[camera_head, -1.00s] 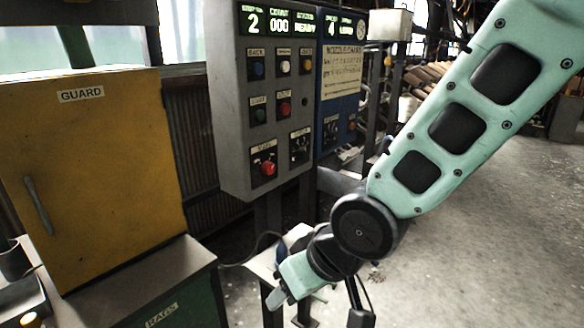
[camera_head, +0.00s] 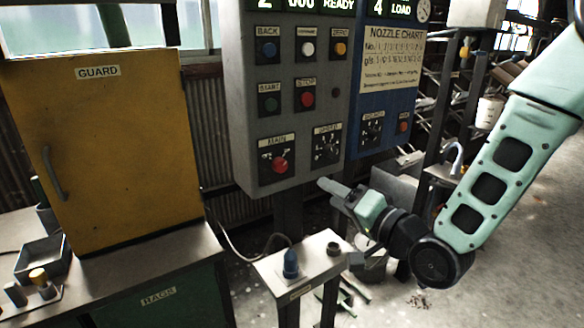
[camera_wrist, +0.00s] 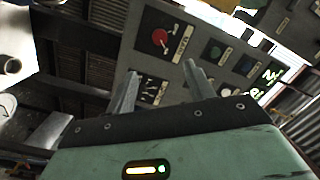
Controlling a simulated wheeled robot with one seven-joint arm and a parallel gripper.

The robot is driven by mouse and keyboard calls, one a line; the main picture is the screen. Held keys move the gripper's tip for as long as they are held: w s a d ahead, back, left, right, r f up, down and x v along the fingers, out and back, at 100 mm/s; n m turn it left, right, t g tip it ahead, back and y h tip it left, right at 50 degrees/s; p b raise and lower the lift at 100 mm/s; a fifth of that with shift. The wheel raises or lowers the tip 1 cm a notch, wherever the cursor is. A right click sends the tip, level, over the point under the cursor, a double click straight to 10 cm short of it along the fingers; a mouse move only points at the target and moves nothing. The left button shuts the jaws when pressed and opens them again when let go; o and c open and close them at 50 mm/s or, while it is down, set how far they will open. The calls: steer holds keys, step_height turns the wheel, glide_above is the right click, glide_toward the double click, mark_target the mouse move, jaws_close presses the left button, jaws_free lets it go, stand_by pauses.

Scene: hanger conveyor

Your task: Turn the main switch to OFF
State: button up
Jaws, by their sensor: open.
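The main switch (camera_head: 280,165) is a red knob on a black plate labelled MAIN, at the lower left of the grey control panel (camera_head: 238,110). In the wrist view the red knob (camera_wrist: 160,37) shows above the fingers, with the panel turned in the picture. My gripper (camera_head: 325,183) is below and right of the switch in the head view, near the panel's lower edge and apart from the knob. In the wrist view its two fingers (camera_wrist: 162,90) are spread with nothing between them. I cannot read the knob's exact setting.
A second black dial (camera_head: 326,146) sits right of the switch, with several coloured buttons above. A blue panel (camera_head: 385,100) adjoins on the right. A small stand (camera_head: 310,262) with a blue plug (camera_head: 290,263) is below. A yellow guard cabinet (camera_head: 120,150) stands left.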

mark_target(283, 167)
steer(key=p+x, duration=0.3)
steer(key=x, duration=1.2)
steer(key=shift+w+a, duration=0.1)
steer(key=shift+a, duration=0.05)
steer(key=shift+f, duration=0.1)
steer(key=c, duration=1)
